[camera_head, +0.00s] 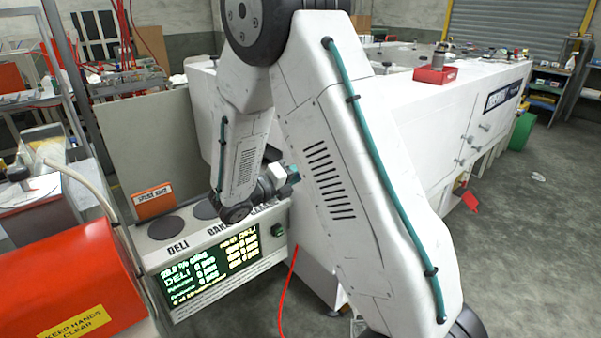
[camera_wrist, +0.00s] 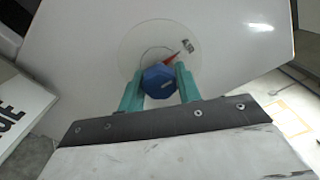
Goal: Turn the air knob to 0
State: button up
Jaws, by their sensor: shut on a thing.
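The air knob (camera_wrist: 158,82) is a blue, faceted knob in the middle of the wrist view, on a pale round dial plate (camera_wrist: 130,50) fixed to a white panel. A red pointer (camera_wrist: 172,59) shows beyond the knob, aimed up and right towards a small dark marking (camera_wrist: 187,46) that I cannot read clearly. My gripper (camera_wrist: 160,76) has its two teal fingers on either side of the knob, shut on it. In the head view a little of the teal gripper (camera_head: 292,174) shows between my arm links; the knob is hidden there.
A long white machine (camera_head: 420,110) runs to the back right, with a red box (camera_head: 435,75) on top. A lit display (camera_head: 215,262) stands below my wrist, with a green knob (camera_head: 277,230) beside it. A red guard (camera_head: 70,285) is at the left. Open floor lies at the right.

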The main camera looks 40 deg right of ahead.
dwell(0.3)
jog(key=o, duration=1)
jog(key=shift+c, duration=0.2)
jog(key=a, duration=0.8)
jog(key=shift+s+d, duration=0.1)
